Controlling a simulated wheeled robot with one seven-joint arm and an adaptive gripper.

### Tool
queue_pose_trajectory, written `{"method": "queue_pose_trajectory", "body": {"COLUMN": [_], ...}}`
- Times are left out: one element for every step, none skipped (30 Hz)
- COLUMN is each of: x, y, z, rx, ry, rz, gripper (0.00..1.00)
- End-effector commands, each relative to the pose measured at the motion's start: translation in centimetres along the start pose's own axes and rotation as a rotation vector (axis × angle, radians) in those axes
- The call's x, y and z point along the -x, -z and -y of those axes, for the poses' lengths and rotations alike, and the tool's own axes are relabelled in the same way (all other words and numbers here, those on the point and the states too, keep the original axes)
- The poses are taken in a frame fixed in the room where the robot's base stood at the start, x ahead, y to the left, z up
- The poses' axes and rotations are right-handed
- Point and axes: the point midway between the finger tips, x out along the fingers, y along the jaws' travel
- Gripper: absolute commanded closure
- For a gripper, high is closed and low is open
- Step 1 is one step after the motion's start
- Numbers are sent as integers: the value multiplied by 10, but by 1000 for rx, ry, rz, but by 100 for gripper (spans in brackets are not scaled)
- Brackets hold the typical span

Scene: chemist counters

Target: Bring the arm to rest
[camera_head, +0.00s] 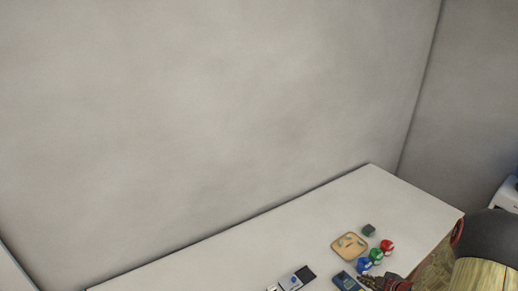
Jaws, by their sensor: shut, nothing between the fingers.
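My gripper (370,282) shows small at the bottom edge of the head view, dark with reddish parts, over the front part of the white counter (235,254). It is shut and empty. It is close to the blue round item (363,265) and to the right of a blue device (346,281). I cannot tell whether it touches anything. My arm (489,238) comes in from the lower right corner.
On the counter, a wooden tray (340,255) holds small pieces. Beside it are a dark green block (368,230), a red round item (387,246), a green one (376,256) and a black-and-white device (297,278). The counter's left part looks clear. Grey walls (220,110) stand behind.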

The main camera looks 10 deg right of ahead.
Motion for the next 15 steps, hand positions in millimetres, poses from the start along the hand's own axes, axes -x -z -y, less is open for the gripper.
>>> {"method": "queue_pose_trajectory", "body": {"x": [0, 0, 1, 3, 6, 11, 17, 26, 41, 52, 63, 79, 90, 102, 118], "y": [-8, -14, -26, -37, -49, -66, -78, -88, -100, -105, -108, -109, -107, -102, -93], "z": [2, 4, 6, 10, 17, 25, 31, 34, 34, 34, 35, 35, 37, 38, 41], "rx": [-12, -27, -58, -90, -129, -187, -233, -281, -343, -388, -430, -487, -529, -571, -627], "ry": [8, 12, 17, 22, 29, 37, 41, 39, 29, 21, 12, -1, -9, -20, -33], "rz": [27, 52, 98, 139, 186, 256, 312, 367, 439, 488, 535, 595, 636, 674, 721], "gripper": [100, 100, 100, 100, 100, 100, 100, 100, 100, 100, 100, 100, 100, 100, 100]}}
